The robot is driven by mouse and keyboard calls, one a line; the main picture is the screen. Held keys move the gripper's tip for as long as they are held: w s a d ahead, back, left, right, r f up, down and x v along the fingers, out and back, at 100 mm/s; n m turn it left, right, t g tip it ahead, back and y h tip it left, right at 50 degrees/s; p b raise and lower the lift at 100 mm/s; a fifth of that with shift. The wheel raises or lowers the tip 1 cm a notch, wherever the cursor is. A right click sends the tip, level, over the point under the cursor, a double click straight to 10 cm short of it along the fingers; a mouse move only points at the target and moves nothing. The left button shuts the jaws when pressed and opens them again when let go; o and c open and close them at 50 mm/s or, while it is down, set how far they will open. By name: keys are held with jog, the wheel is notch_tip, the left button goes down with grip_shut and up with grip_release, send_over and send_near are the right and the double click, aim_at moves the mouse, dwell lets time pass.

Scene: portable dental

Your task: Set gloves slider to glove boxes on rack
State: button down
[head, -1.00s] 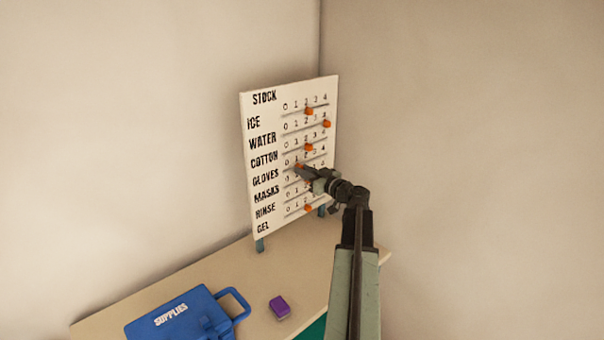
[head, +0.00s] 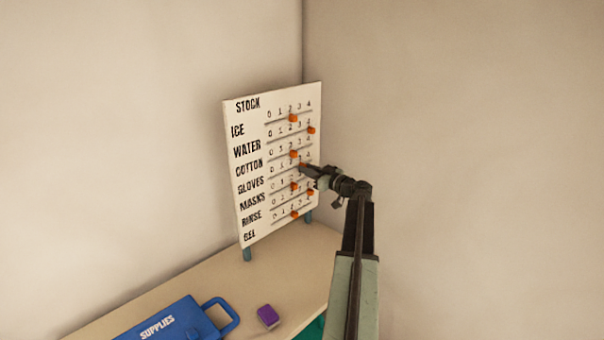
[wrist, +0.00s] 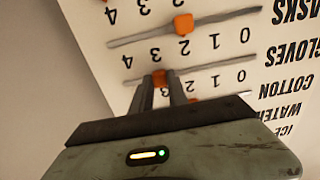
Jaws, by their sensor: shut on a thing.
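The white STOCK board (head: 246,170) stands at the back of the table, with several labelled rows of slider tracks numbered 0 to 4. The orange gloves slider (wrist: 159,77) is on the gloves track, at about the 3 mark. My gripper (head: 305,168) reaches in from the right and is shut on this slider. In the wrist view, upside down, my gripper's fingers (wrist: 160,92) close on it. The 3 and 4 of that row are hidden behind the fingers. No rack or glove boxes show in either view.
The masks slider (wrist: 183,24) sits at 2, just beside my fingers. Other orange sliders, such as the cotton one (head: 294,153), are close by. A blue supplies case (head: 172,318) and a purple block (head: 268,316) lie on the table (head: 215,280) in front.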

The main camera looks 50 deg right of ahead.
jog(key=c, duration=1.3)
grip_release()
jog(key=s, duration=0.7)
jog(key=shift+s+a, duration=0.3)
jog(key=shift+s, duration=0.05)
